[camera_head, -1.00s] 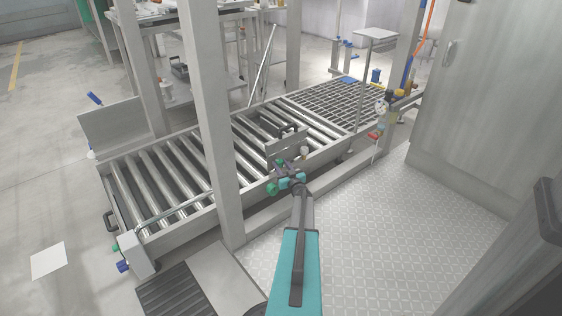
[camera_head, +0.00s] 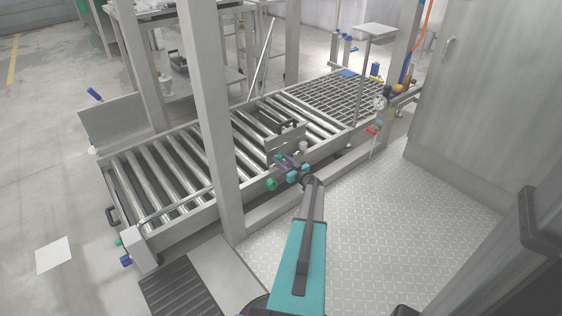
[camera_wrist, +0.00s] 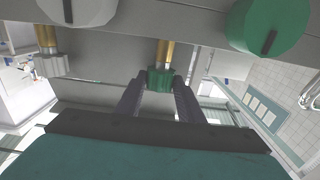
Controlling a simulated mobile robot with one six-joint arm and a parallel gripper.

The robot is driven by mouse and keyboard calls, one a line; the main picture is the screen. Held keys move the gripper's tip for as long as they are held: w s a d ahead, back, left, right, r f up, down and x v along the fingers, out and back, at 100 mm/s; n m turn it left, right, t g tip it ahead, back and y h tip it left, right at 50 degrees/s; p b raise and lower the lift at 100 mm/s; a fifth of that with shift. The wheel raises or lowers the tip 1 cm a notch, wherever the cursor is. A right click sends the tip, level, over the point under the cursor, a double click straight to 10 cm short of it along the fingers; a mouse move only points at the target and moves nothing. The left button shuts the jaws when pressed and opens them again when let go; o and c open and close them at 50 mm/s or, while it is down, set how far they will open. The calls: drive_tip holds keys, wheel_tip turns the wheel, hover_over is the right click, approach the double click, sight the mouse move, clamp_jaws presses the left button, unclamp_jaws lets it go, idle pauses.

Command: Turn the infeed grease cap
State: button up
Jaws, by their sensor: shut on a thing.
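A small green cap (camera_wrist: 160,79) sits on a brass fitting in the middle of the wrist view. My gripper (camera_wrist: 160,87) has one finger on each side of it and is shut on it. A similar grey cap (camera_wrist: 51,66) on its own brass fitting is to the left. In the head view my gripper (camera_head: 291,168) reaches the conveyor's near side, at a grey bracket plate (camera_head: 287,143). The held cap cannot be told apart there behind the wrist.
A large green knob (camera_wrist: 268,24) and a grey knob (camera_wrist: 78,9) are on the bar above the caps in the wrist view. The roller conveyor (camera_head: 228,208) and an upright post (camera_head: 214,120) stand left of my arm. Chequered floor plate (camera_head: 370,220) is clear on the right.

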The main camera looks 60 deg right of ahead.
drive_tip(key=shift+s+d+f+n+t+y+b, duration=0.15)
drive_tip(key=shift+n+y+b, duration=0.25)
drive_tip(key=shift+b, duration=0.55)
drive_tip(key=shift+d+f+n+t+y+b, duration=0.1)
drive_tip(key=shift+n+t+y+b, duration=0.1)
drive_tip(key=shift+y+b, duration=0.55)
drive_tip(key=n+y+b, duration=0.1)
drive_tip(key=y+b, duration=0.1)
drive_tip(key=b, duration=0.6)
drive_tip(key=shift+d+n, duration=0.1)
drive_tip(key=shift+n, duration=0.3)
drive_tip(key=shift+r+n+y+b, duration=0.35)
drive_tip(key=shift+y+b, duration=0.4)
drive_tip(key=shift+b, duration=1)
drive_tip(key=shift+f, duration=0.1)
drive_tip(key=o, duration=0.8)
drive_tip(key=shift+s, duration=0.1)
drive_tip(key=s+p, duration=0.6)
drive_tip(key=s, duration=0.7)
drive_tip(key=shift+s+p, duration=0.3)
